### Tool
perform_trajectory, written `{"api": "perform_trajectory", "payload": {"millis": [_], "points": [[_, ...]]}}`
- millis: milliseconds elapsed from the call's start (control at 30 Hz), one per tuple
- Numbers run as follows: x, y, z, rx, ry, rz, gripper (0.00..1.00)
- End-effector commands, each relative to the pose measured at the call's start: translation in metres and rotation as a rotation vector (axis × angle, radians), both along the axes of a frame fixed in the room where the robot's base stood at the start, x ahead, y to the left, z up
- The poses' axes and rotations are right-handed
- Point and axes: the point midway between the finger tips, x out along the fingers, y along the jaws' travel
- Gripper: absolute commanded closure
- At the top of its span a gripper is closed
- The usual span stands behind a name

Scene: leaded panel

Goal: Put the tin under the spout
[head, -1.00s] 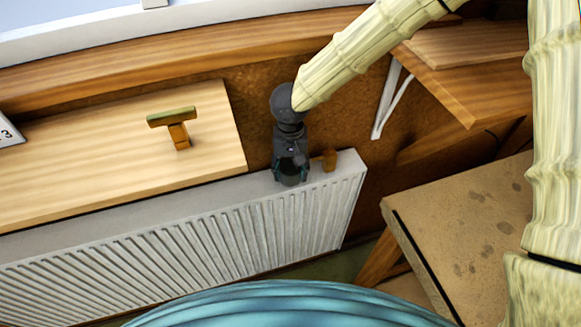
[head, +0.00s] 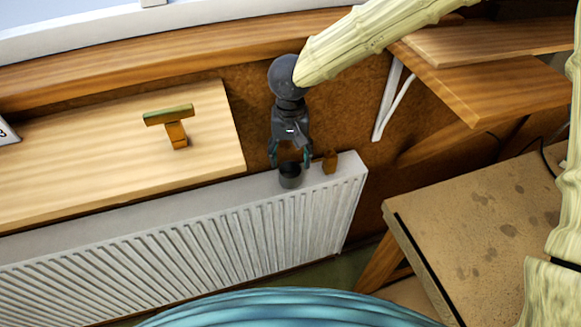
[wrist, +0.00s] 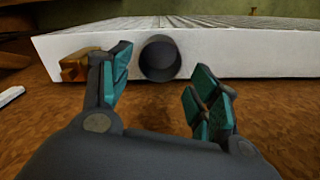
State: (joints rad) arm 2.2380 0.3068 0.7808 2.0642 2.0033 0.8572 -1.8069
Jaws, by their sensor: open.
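A small dark grey tin (head: 290,177) stands upright on top of the white radiator, near its right end. It also shows in the wrist view (wrist: 160,59), mouth toward the camera. My gripper (head: 290,157) is open and empty just behind and above the tin in the head view. In the wrist view its two teal-padded fingers are spread, with the tin beyond and between their tips, not held. A small orange-brown wooden piece (head: 330,162) stands on the radiator just right of the tin. I cannot tell whether it is the spout.
The white ribbed radiator (head: 180,245) runs along the wall. A wooden board (head: 75,170) at left bears a T-shaped wooden piece (head: 173,125) with a green top. A bracketed wooden shelf (head: 470,85) is at upper right. A stained table (head: 480,225) stands at right.

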Motion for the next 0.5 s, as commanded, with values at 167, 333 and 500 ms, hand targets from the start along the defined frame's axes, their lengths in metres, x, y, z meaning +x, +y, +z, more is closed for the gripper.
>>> {"api": "perform_trajectory", "payload": {"millis": [167, 333, 500], "points": [[0.001, 0.0, 0.03, 0.003, -0.002, -0.002, 0.39], [0.0, 0.0, 0.05, 0.001, -0.001, -0.001, 0.39], [0.0, 0.0, 0.058, 0.0, 0.0, -0.001, 0.39]]}}
